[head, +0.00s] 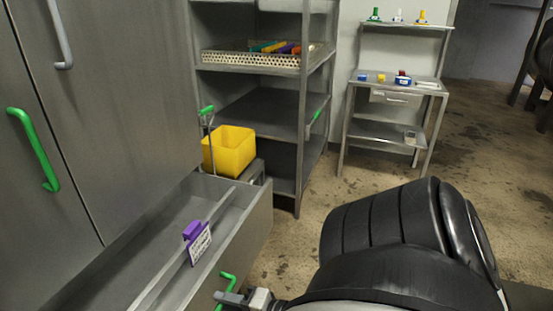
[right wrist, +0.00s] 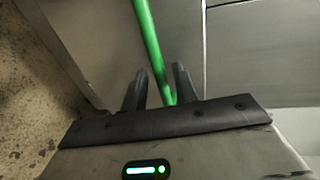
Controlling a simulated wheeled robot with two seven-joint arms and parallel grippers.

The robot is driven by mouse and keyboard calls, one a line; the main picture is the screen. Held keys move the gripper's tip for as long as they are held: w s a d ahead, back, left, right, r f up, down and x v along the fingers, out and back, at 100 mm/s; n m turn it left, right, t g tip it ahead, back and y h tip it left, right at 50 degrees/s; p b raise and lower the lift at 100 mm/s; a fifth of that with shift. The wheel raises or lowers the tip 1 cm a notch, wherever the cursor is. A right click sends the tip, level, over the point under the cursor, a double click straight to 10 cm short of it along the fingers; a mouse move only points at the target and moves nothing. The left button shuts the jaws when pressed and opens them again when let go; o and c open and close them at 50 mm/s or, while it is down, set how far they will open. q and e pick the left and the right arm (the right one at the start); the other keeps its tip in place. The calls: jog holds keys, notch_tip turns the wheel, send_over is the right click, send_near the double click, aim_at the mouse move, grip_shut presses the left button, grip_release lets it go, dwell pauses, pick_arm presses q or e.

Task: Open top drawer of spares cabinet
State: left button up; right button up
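A grey metal cabinet (head: 100,110) fills the left of the head view. Below its doors, a grey drawer (head: 255,215) stands pulled out, with a purple clip and white label (head: 199,240) on a divider inside. The drawer has a green handle (head: 227,281) on its front, partly hidden. My right gripper (head: 228,298) is at this handle. In the right wrist view, the green handle (right wrist: 150,40) runs between the two fingers of the right gripper (right wrist: 158,75), which stand apart with a gap on each side of it. My left gripper is out of view.
The cabinet doors carry a green handle (head: 33,149) and a grey handle (head: 60,35). A yellow bucket (head: 230,151) stands behind the drawer, beside a shelf rack (head: 265,110). A small table (head: 395,84) stands farther back. The floor (head: 300,240) right of the drawer is bare.

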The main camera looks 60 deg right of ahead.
jog(key=v, duration=1.4)
jog(key=shift+d, duration=0.15)
jog(key=shift+s, duration=0.1)
